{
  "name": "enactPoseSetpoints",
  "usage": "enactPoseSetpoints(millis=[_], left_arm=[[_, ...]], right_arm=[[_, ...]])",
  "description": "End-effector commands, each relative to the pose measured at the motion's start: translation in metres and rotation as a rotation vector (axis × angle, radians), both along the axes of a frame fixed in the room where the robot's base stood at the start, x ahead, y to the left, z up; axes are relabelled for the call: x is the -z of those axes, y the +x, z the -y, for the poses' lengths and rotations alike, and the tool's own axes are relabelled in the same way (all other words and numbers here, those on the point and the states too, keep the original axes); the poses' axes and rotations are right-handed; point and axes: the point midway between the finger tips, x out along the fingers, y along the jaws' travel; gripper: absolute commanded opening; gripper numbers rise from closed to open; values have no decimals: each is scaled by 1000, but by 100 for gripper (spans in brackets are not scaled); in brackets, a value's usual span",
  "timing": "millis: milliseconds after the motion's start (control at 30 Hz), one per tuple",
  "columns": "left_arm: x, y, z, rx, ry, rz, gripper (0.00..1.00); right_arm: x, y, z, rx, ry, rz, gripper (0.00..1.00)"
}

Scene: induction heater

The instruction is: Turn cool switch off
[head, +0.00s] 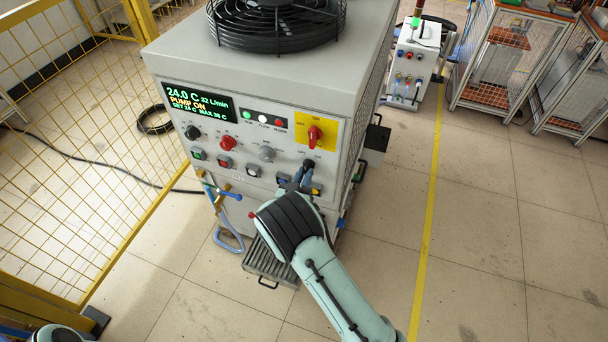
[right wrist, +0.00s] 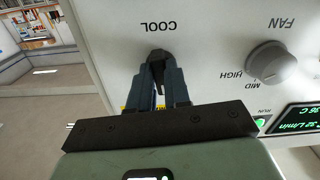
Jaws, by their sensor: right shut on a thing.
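The cool switch is a black knob (right wrist: 157,57) under the label COOL, which appears upside down in the right wrist view. In the head view the knob (head: 309,164) is on the lower right of the grey machine's front panel. My right gripper (right wrist: 158,76) is shut on the knob, with its dark blue fingers on either side of it. In the head view the right gripper (head: 302,177) reaches the panel from below and hides part of the knob. The knob's exact pointing direction is hard to read. My left gripper is not in view.
A grey FAN knob (right wrist: 272,66) is beside the cool switch; the head view shows it too (head: 267,154). A red rotary switch (head: 314,135) on a yellow plate is just above. A lit display (head: 199,104) reads PUMP ON.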

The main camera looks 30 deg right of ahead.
Motion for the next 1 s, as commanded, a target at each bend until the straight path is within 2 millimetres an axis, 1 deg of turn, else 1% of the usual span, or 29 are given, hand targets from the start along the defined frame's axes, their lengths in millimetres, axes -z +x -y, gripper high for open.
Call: enactPoseSetpoints(millis=[567, 600, 667, 700, 1000], left_arm=[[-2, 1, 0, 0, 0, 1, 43], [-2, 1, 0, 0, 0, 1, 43], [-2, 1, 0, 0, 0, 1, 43], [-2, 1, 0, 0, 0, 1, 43], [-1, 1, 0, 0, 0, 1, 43]], right_arm=[[0, 0, 0, -1, -27, -32, 0], [0, 0, 0, -1, -27, -32, 20], [0, 0, 0, -1, -27, -32, 40], [0, 0, 0, -1, -27, -31, 43], [0, -1, -2, -1, -27, -31, 43]])
